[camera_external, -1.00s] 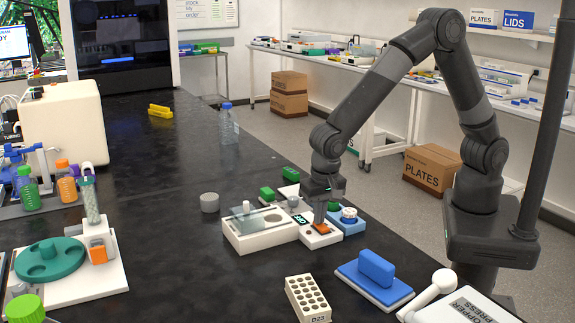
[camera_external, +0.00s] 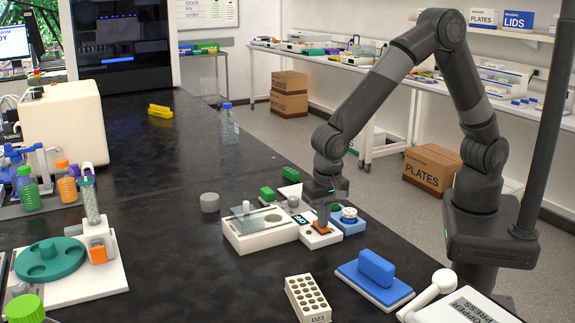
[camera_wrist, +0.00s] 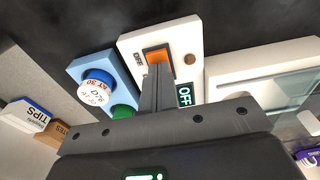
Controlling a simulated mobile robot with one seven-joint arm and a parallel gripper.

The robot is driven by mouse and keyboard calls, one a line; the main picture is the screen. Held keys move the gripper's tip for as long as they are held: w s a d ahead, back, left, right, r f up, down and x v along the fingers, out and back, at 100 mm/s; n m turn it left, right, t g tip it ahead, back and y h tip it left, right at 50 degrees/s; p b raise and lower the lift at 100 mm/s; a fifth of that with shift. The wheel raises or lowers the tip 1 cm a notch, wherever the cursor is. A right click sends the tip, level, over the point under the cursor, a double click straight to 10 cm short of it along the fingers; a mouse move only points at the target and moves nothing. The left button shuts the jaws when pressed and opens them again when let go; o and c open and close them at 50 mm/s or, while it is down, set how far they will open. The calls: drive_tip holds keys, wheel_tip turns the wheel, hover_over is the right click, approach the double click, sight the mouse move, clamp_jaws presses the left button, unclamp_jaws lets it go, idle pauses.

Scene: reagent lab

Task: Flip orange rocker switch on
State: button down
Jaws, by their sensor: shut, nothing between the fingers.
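The orange rocker switch (camera_external: 321,229) sits on a white switch box near the bench's right edge. It also shows in the wrist view (camera_wrist: 157,54), partly hidden by my fingers. My gripper (camera_external: 322,220) is shut and empty, pointing down with its fingertips at the switch. In the wrist view my closed fingers (camera_wrist: 158,72) overlap the switch's near part; I cannot tell whether they press on it. The small display (camera_wrist: 184,95) on the box appears to read OFF in green on dark. The rocker's exact tilt is hidden.
A blue box with a white and blue knob (camera_wrist: 97,87) stands close beside the switch box. A white balance-like device (camera_external: 255,238) stands on the other side. A block with holes (camera_external: 308,300) and a blue-handled block (camera_external: 376,270) are nearer the camera.

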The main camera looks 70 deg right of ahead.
drive_tip(key=shift+s+f, duration=0.1)
drive_tip(key=shift+s, duration=0.05)
wheel_tip(320, 180, up, 14)
drive_tip(key=s+a, duration=0.1)
drive_tip(key=shift+a, duration=0.15)
drive_tip(key=shift+w, duration=0.1)
idle(0.3)
drive_tip(key=shift+w+d+t, duration=0.3)
drive_tip(key=shift+d, duration=0.1)
approach(326, 230)
drive_tip(key=w+d+f, duration=0.1)
drive_tip(key=f, duration=0.1)
drive_tip(key=w+f, duration=0.1)
drive_tip(key=f, duration=0.1)
drive_tip(key=w+d+f, duration=0.1)
drive_tip(key=f, duration=0.1)
drive_tip(key=shift+d+f, duration=0.2)
drive_tip(key=shift+d, duration=0.15)
